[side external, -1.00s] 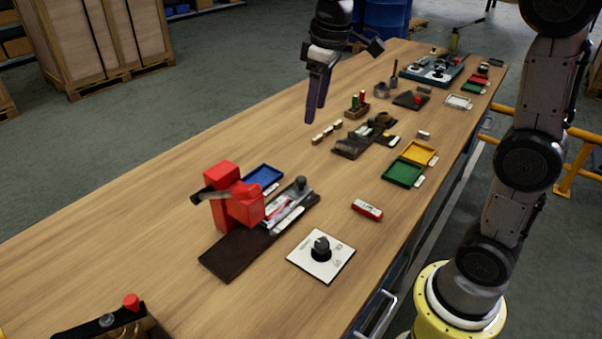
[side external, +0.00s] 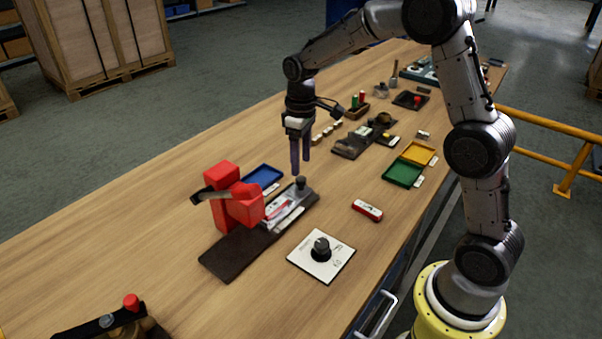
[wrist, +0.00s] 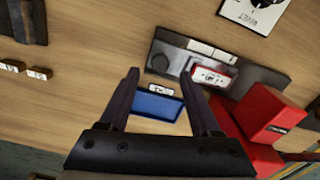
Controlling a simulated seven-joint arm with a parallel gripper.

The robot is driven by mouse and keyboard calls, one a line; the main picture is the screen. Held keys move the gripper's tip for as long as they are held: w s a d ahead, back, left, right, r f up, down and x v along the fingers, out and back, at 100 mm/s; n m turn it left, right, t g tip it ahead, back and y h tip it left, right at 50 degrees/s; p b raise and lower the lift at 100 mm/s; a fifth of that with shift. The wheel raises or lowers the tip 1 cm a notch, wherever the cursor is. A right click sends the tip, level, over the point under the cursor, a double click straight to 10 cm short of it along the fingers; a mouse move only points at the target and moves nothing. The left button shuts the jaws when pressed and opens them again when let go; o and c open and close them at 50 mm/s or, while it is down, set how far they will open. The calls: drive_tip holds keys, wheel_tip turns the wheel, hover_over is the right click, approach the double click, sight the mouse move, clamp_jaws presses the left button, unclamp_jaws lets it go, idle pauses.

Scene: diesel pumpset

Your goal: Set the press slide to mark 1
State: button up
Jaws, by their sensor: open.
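The red press (side external: 234,205) stands on a dark base (side external: 236,252) on the table. Its grey slide (side external: 291,208) lies along the base, with a dark upright knob (side external: 300,183) at the end away from the press. A red and white piece (side external: 277,207) sits on the slide. In the wrist view the knob (wrist: 160,62) shows between my finger ends. My gripper (side external: 300,168) is open and empty, fingers pointing down, just above or behind the knob; the exact gap is unclear. The marks are too small to read.
A blue tray (side external: 262,176) lies close beside the slide. A white dial plate (side external: 320,257) and a red-and-white block (side external: 367,210) lie on the near side. Green (side external: 402,174) and yellow (side external: 418,153) trays stand further right. Bare table lies between them.

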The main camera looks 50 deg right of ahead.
sight(301, 178)
drive_tip(key=shift+f, duration=2.4)
clamp_jaws()
